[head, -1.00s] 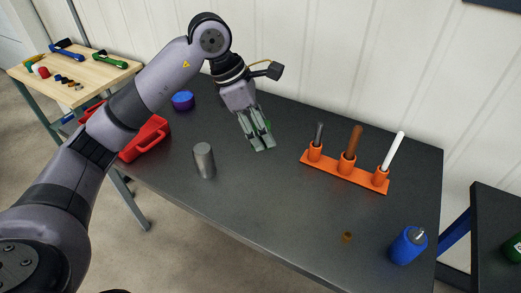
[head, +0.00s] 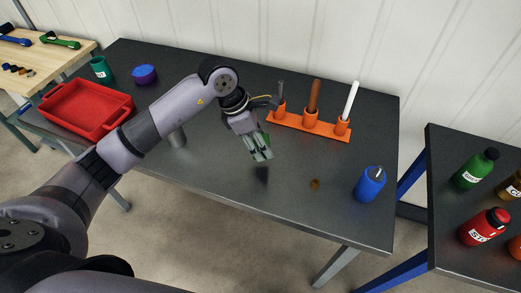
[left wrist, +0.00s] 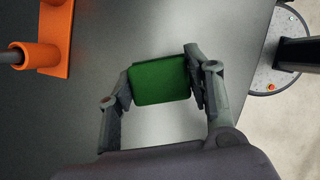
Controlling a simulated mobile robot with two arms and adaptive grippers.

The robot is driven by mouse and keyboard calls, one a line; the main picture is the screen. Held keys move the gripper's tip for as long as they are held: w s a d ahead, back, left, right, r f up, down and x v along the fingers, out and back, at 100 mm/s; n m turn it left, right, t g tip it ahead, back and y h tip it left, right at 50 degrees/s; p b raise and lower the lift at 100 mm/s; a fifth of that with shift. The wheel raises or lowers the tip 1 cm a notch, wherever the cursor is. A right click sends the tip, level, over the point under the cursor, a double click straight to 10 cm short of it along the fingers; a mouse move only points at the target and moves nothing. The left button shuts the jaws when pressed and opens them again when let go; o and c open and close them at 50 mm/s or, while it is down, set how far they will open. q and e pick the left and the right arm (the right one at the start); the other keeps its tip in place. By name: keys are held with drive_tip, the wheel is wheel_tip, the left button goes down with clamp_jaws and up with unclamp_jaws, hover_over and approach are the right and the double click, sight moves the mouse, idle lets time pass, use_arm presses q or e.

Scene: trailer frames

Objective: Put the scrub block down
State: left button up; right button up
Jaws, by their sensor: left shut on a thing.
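The green scrub block (left wrist: 160,80) is between the two fingers of my left gripper (left wrist: 162,84) in the left wrist view. In the head view my left gripper (head: 261,152) hangs over the dark table (head: 215,175), fingers pointing down, with a sliver of green showing behind them. A dark shadow lies on the table below the gripper, apart from it, so the block seems held above the surface. A small brown spot (head: 314,184) is on the tabletop to the right of the gripper. My right gripper is not in view.
An orange rack (head: 310,124) with several upright rods stands behind the gripper. A metal cylinder (head: 177,138), a red tray (head: 88,128) and a purple-blue round thing (head: 145,75) are left. The table's front middle is clear.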

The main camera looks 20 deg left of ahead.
sight(261, 163)
use_arm(q)
drive_tip(key=shift+f, duration=0.65)
wheel_tip(261, 163, down, 4)
drive_tip(key=shift+f+p, duration=0.1)
drive_tip(key=shift+p, duration=0.3)
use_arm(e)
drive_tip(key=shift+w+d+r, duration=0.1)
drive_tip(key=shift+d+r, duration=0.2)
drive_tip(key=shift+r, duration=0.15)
use_arm(q)
drive_tip(key=shift+f, duration=0.2)
drive_tip(key=o, duration=1.1)
drive_tip(key=shift+r, duration=0.1)
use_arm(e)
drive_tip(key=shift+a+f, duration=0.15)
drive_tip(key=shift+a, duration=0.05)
